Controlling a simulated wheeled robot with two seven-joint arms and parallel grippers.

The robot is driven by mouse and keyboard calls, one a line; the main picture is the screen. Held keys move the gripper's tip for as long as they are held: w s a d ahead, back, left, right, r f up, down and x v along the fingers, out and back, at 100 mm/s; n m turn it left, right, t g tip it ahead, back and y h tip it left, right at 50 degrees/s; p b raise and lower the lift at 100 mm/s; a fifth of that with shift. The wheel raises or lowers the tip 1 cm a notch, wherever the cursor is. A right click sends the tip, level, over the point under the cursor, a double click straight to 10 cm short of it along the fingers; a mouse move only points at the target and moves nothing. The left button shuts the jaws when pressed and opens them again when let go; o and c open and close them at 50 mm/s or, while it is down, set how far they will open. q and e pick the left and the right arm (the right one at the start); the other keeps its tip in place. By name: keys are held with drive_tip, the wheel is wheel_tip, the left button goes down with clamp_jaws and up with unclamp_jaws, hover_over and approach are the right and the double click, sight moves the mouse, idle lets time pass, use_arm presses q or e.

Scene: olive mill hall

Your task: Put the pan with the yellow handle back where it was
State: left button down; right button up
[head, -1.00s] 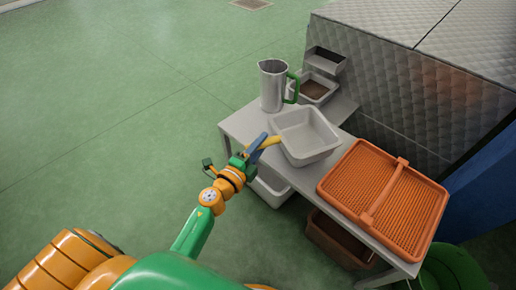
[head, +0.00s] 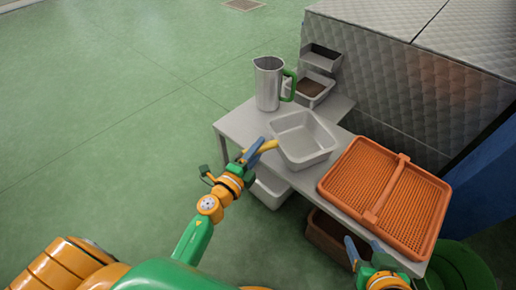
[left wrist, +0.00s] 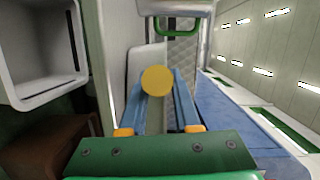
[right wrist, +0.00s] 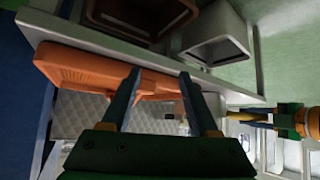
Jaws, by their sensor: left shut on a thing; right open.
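The pan (head: 305,141) is a pale grey square pan with a yellow handle (head: 268,146). It is upright at the middle of the grey table; I cannot tell whether it rests on the top or is just above it. My left gripper (head: 257,153) is shut on the handle, left of the pan. In the left wrist view the handle's round yellow end (left wrist: 158,81) shows between the blue fingers. My right gripper (head: 364,245) is open and empty, by the table's front edge below the orange tray (head: 343,190); its spread fingers (right wrist: 160,76) show in the right wrist view.
A metal jug (head: 268,84) with a green handle stands behind the pan. Small bins (head: 313,88) sit by the quilted machine (head: 390,75). A white bin (head: 270,190) and a brown bin (head: 325,236) are under the table. The floor at left is clear.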

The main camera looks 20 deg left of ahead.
use_arm(q)
drive_tip(key=c, duration=0.6)
unclamp_jaws()
drive_tip(key=shift+s, duration=0.1)
drive_tip(key=s+a, duration=0.2)
drive_tip(key=s, duration=0.9)
drive_tip(key=w+a+r+n+y, duration=0.1)
drive_tip(key=a+r+n+y, duration=0.35)
drive_tip(key=n, duration=0.35)
drive_tip(key=s+d+f+n+g+h, duration=0.1)
drive_tip(key=d+f+n+g, duration=0.1)
drive_tip(key=d, duration=0.1)
drive_tip(key=s+d+f+n+g+h, duration=0.1)
drive_tip(key=s+d+f+n+g, duration=0.1)
drive_tip(key=d+n+g, duration=0.1)
drive_tip(key=s+d+f+n+g+h, duration=0.1)
drive_tip(key=s+d+f+n+g, duration=0.1)
drive_tip(key=d+f+n+g, duration=0.1)
drive_tip(key=shift+s+d+h, duration=0.1)
drive_tip(key=shift+d+h, duration=0.25)
drive_tip(key=shift+d, duration=0.2)
use_arm(e)
drive_tip(key=shift+s+f, duration=0.1)
